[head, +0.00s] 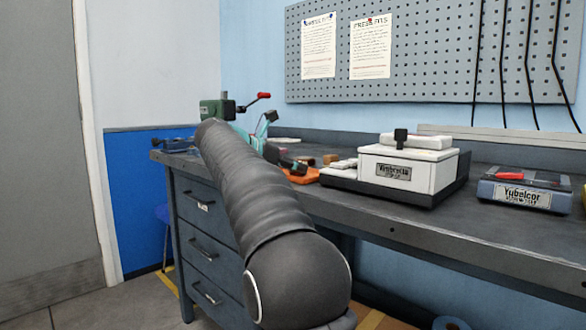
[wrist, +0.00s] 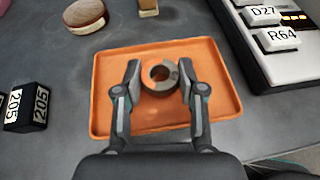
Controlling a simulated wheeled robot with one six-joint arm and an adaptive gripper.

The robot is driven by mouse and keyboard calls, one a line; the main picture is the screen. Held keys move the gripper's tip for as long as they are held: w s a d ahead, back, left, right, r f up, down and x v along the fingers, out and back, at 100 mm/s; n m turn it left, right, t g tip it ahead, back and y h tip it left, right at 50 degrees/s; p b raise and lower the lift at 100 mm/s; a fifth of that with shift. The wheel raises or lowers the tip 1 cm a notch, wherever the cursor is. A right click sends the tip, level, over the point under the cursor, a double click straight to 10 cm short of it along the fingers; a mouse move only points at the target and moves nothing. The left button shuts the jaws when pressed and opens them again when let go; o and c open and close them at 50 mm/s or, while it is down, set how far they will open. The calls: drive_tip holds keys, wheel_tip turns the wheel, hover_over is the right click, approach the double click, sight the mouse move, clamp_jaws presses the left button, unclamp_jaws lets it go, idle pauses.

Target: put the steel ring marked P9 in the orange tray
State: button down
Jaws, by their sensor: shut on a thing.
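In the wrist view, a grey steel ring (wrist: 171,82) lies between the fingers of my gripper (wrist: 160,70), which is shut on its two sides. No P9 mark can be read on it. The ring is over the middle of the orange tray (wrist: 218,92), inside its rim. I cannot tell whether it touches the tray floor or hangs just above it. In the head view, the orange tray (head: 303,176) shows only in part on the bench, and the ring is hidden.
A black block marked 205 (wrist: 27,107) stands left of the tray. A round brown-topped piece (wrist: 86,14) and a small wooden block (wrist: 148,7) lie beyond it. A white device (wrist: 270,42) with blocks marked D27 and R64 stands at the right. A Yubelcor scale (head: 523,190) is farther right.

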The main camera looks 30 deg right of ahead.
drive_tip(key=shift+f, duration=0.1)
drive_tip(key=c, duration=0.7)
unclamp_jaws()
drive_tip(key=shift+a+r, duration=0.1)
drive_tip(key=shift+r, duration=0.1)
drive_tip(key=p+v, duration=0.1)
drive_tip(key=v, duration=1)
drive_tip(key=shift+s+a+r+p, duration=0.15)
drive_tip(key=shift+a+r+p, duration=0.05)
drive_tip(key=shift+a+p, duration=0.15)
